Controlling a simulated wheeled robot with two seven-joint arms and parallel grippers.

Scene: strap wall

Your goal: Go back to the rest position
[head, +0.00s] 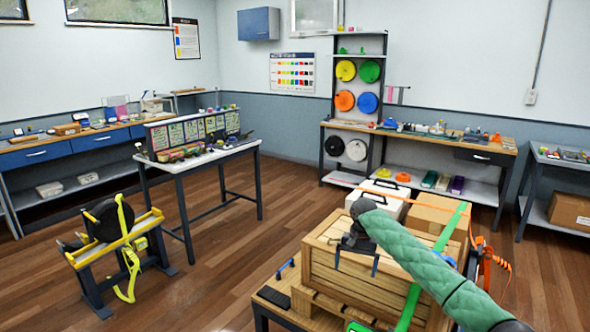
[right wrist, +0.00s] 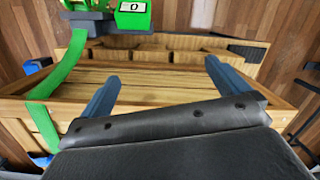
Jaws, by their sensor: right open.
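My right gripper (head: 356,262) hangs at the end of my green-sleeved arm, over the left part of a slatted wooden crate (head: 390,270). Its two blue fingers are apart with nothing between them. In the right wrist view my right gripper (right wrist: 164,90) is open, with the crate's slatted top (right wrist: 160,82) beyond the fingers. A green strap (head: 451,231) runs across the crate to the right of the gripper. It also shows at the left of the right wrist view (right wrist: 66,68). My left gripper is not in view.
The crate stands on a wooden-topped table (head: 272,312). A green box marked 0 (right wrist: 133,16) is near the crate. Orange webbing (head: 484,262) hangs at its right. A strap stand (head: 118,240) and a white table (head: 200,158) stand left, with clear floor (head: 225,260) between.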

